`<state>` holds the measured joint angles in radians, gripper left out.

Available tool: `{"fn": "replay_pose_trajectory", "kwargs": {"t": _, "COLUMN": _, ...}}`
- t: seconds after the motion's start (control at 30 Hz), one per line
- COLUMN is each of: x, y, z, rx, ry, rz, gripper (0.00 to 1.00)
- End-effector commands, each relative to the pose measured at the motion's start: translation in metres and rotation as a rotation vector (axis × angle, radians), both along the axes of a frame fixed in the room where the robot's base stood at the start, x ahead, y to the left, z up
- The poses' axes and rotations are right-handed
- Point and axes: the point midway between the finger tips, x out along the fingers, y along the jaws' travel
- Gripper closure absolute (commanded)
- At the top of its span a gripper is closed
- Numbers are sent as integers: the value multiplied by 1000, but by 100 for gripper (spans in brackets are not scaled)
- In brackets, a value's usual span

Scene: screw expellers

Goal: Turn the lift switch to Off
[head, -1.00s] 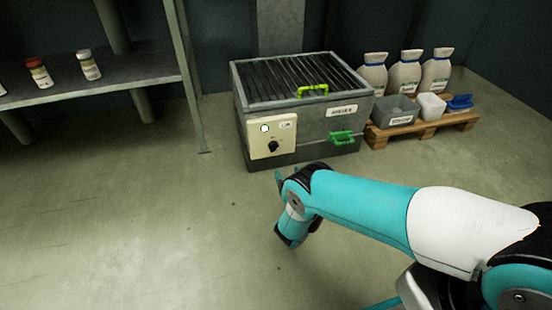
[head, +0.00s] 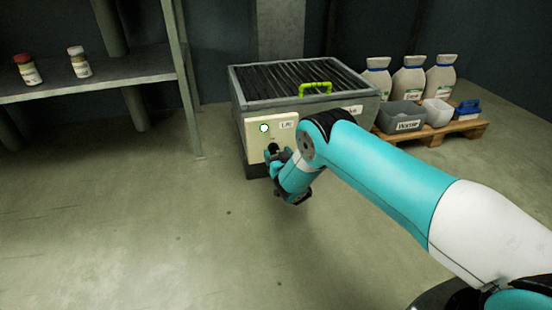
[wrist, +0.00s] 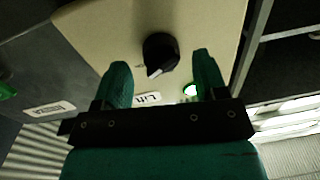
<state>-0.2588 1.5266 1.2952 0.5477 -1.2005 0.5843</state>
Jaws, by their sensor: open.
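The lift switch is a round black knob with a pale pointer mark (wrist: 160,52), on a cream panel (wrist: 215,25) on the front of a grey grated box. In the head view the cream panel (head: 254,142) shows a lit lamp (head: 264,128) and a "Lift" label (head: 286,124). In the head view my gripper (head: 277,155) is at the panel, partly hiding the knob.
The grated box (head: 300,82) has a green handle (head: 315,87) on top. A pallet (head: 468,132) with white bags (head: 408,78) and a grey bin (head: 402,115) stands at right. A shelf (head: 120,75) with small jars is at left. Floor in front is clear.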

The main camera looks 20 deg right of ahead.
Motion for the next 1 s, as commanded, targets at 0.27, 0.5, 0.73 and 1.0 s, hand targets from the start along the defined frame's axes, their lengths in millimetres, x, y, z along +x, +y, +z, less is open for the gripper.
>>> {"fn": "replay_pose_trajectory", "kwargs": {"t": 0.27, "x": 13, "y": 2, "z": 1, "rx": -1, "ry": 0, "rz": 4, "gripper": 34}}
{"fn": "replay_pose_trajectory", "kwargs": {"t": 0.5, "x": 13, "y": 2, "z": 1, "rx": -2, "ry": 0, "rz": 4, "gripper": 37}}
{"fn": "replay_pose_trajectory", "kwargs": {"t": 0.73, "x": 13, "y": 1, "z": 1, "rx": -2, "ry": 0, "rz": 4, "gripper": 82}}
{"fn": "replay_pose_trajectory", "kwargs": {"t": 1.0, "x": 13, "y": 1, "z": 2, "rx": -26, "ry": 0, "rz": 3, "gripper": 82}}
